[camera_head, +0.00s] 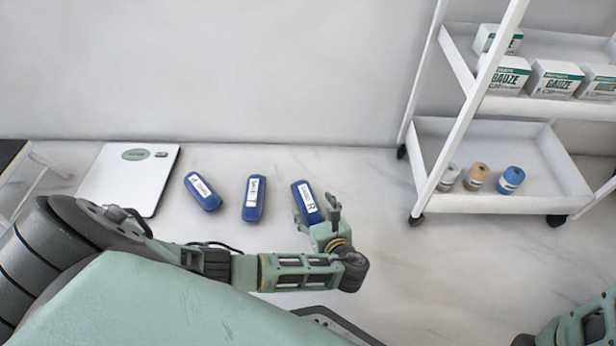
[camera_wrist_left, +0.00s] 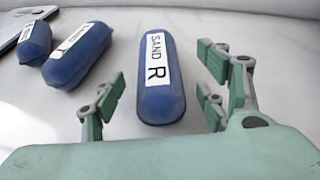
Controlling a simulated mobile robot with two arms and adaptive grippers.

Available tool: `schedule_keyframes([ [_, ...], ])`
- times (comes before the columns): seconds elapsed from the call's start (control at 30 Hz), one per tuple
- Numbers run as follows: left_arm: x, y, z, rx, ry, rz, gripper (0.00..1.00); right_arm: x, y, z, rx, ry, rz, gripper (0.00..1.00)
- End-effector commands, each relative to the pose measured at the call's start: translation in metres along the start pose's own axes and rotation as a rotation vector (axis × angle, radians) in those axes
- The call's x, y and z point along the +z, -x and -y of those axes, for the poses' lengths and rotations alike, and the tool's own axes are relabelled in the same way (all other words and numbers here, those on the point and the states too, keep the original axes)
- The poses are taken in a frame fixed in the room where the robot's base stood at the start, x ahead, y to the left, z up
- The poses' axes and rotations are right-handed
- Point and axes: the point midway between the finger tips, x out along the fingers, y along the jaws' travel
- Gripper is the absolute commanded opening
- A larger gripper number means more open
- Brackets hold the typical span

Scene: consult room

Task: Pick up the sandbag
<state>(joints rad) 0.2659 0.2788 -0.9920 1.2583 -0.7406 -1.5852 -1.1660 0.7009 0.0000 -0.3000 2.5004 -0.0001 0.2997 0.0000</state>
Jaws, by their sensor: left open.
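Three blue sandbags with white labels lie in a row on the floor. The right one (camera_head: 306,199) is labelled "SAND R" and also shows in the left wrist view (camera_wrist_left: 160,98). The middle sandbag (camera_head: 253,201) and the left sandbag (camera_head: 203,191) lie apart from it. My left gripper (camera_head: 316,217) is at the near end of the right sandbag. In the left wrist view its open fingers (camera_wrist_left: 163,105) stand on either side of that sandbag, with gaps showing. Of my right arm, only a part shows at the lower right corner; its gripper is not identifiable.
A white scale (camera_head: 125,185) lies on the floor at left. A white cart (camera_head: 470,205) stands at right, with gauze boxes (camera_head: 553,79) above and several rolls (camera_head: 477,176) below. The wall is behind the sandbags; floor between them and the cart is clear.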

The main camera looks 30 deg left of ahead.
Motion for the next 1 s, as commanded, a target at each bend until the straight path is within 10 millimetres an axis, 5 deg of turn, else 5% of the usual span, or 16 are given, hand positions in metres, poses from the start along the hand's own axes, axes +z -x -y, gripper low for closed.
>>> schedule_keyframes([
  [0.5,0.003,-0.052,-0.003,0.0,0.003,0.001,0.67,-0.017,0.05,0.01,0.0,0.0,0.0,0.64],
  [0.93,0.008,-0.061,-0.003,0.0,0.002,-0.001,0.67,-0.019,0.054,0.011,-0.001,0.0,0.0,0.64],
  [1.0,0.008,-0.061,-0.003,0.0,0.002,-0.001,0.61,-0.019,0.054,0.011,-0.001,0.0,0.0,0.64],
])
